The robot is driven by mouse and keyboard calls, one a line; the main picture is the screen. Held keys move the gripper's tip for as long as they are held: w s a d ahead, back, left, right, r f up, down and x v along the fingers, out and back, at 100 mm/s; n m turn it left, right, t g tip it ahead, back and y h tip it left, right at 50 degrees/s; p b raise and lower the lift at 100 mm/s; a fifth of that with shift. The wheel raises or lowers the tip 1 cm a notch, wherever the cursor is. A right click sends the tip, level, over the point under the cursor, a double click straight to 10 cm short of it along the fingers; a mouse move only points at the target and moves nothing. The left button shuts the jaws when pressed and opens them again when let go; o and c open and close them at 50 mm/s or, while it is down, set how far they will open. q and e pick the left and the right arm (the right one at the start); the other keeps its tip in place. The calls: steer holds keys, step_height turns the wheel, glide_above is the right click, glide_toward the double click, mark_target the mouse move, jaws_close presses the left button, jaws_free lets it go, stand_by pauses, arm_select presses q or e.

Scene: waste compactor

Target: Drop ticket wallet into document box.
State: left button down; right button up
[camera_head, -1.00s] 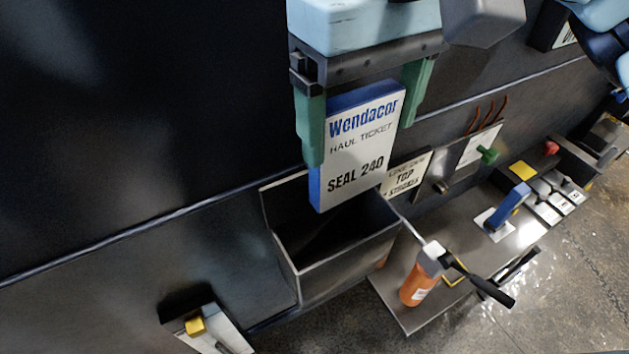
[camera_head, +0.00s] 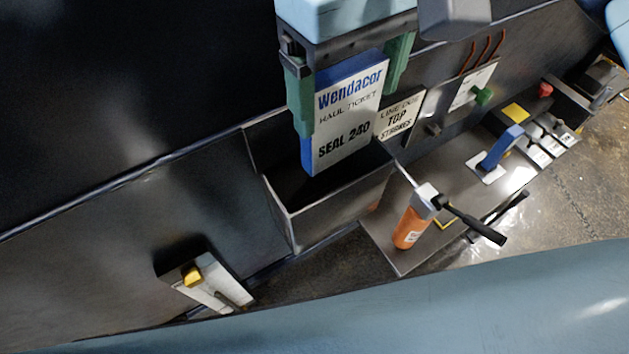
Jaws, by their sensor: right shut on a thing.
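The ticket wallet (camera_head: 350,109) is a flat white card with blue edges, printed "Wendacor HAUL TICKET SEAL 240". My right gripper (camera_head: 347,106) comes down from the top with its green fingers at the wallet's two sides, shut on it. The wallet hangs slightly tilted, its printed face toward me. The document box (camera_head: 335,212) is an open-topped dark metal bin on the wall. The wallet's lower end overlaps the box's opening in the picture; I cannot tell how far it is below the rim. My left gripper is not in view.
Right of the box, a shelf (camera_head: 400,260) holds an orange bottle (camera_head: 409,228), a black-handled tool (camera_head: 470,222) and a blue handle (camera_head: 502,147). A sign (camera_head: 400,118) is behind the wallet. A plate with a yellow knob (camera_head: 192,275) sits lower left.

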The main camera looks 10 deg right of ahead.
steer(key=o, duration=0.9)
steer(key=shift+r, duration=0.15)
step_height(320, 180, up, 13)
steer(key=shift+r, duration=0.1)
